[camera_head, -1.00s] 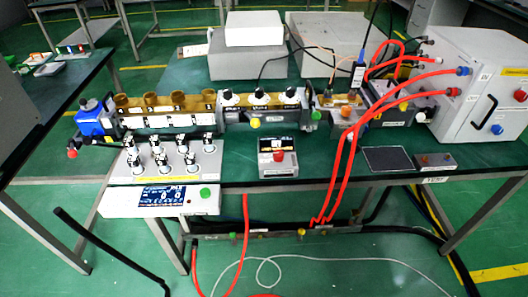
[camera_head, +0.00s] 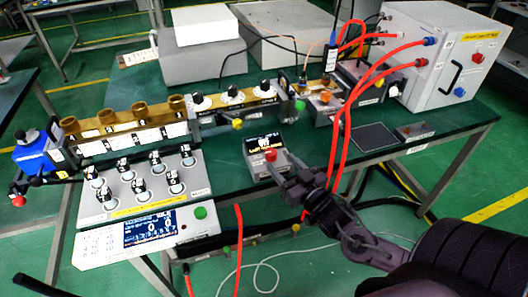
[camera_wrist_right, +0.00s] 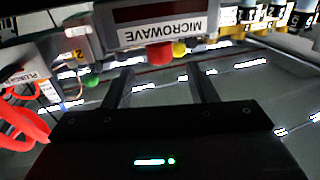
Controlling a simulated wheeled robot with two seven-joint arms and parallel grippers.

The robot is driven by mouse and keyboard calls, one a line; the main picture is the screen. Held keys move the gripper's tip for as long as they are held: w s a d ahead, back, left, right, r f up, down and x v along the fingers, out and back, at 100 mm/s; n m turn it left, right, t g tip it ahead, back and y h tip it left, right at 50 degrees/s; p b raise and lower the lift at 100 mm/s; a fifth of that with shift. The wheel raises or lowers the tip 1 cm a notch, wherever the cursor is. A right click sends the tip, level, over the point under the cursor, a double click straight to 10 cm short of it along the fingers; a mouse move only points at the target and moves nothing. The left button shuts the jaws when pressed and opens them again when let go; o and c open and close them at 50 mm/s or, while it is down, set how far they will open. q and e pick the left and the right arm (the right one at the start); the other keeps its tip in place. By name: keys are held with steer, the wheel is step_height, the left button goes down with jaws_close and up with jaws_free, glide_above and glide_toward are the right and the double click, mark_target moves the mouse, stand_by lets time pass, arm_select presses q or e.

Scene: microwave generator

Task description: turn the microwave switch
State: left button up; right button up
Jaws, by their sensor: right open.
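The microwave switch box (camera_head: 262,168) is a small grey box near the table's front edge, with a dark display and a red knob (camera_head: 271,155) on top. In the right wrist view its MICROWAVE label (camera_wrist_right: 160,34) appears upside down, with the red knob (camera_wrist_right: 160,54) below it. My right gripper (camera_head: 284,178) is at the box's front right side. In the wrist view the open fingers (camera_wrist_right: 161,78) are spread to either side of the knob's line, with nothing between them. The knob appears just beyond the fingertips; exact distance is unclear. My left gripper is out of view.
Red hoses (camera_head: 342,140) hang just right of my right gripper. A panel of several black-and-white knobs (camera_head: 144,183) and a display unit (camera_head: 152,232) stand to the left. A brass waveguide (camera_head: 125,125) lies behind. A white cabinet (camera_head: 440,55) stands at the back right.

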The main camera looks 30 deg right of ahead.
mark_target(274, 156)
steer(key=w, duration=0.5)
steer(key=shift+a, duration=0.1)
steer(key=shift+w, duration=0.8)
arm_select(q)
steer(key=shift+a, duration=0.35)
